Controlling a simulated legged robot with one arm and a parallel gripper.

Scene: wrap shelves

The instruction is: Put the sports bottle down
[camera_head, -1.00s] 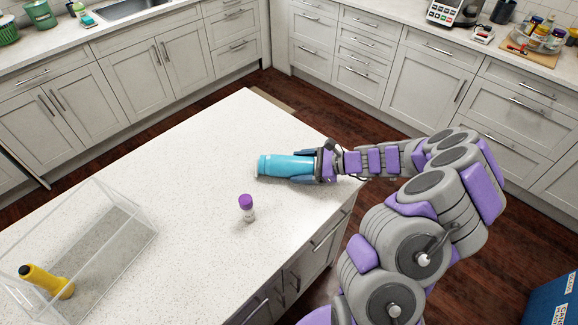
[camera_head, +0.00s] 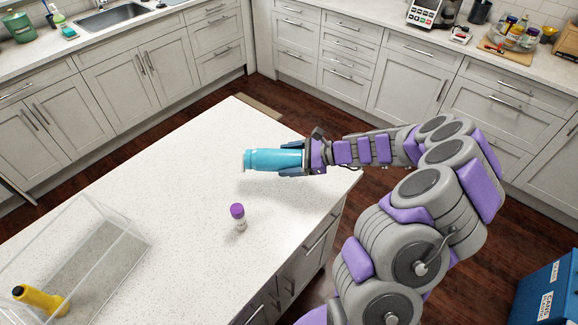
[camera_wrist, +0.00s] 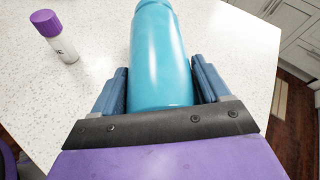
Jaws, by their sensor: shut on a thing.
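The sports bottle (camera_head: 270,160) is a light blue cylinder lying on its side, its narrower end pointing left in the head view. My gripper (camera_head: 292,158) is shut on its right end, over the far right part of the white island counter (camera_head: 190,180). In the wrist view the bottle (camera_wrist: 158,55) runs away from me between the two blue finger pads (camera_wrist: 160,85). The bottle is level with the counter top; whether it touches the surface or hangs just above it I cannot tell.
A small purple-capped white bottle (camera_head: 238,217) stands upright on the counter, left and nearer; it also shows in the wrist view (camera_wrist: 60,40). A clear open box (camera_head: 128,243) at lower left holds a yellow bottle (camera_head: 40,298). The counter's middle is free.

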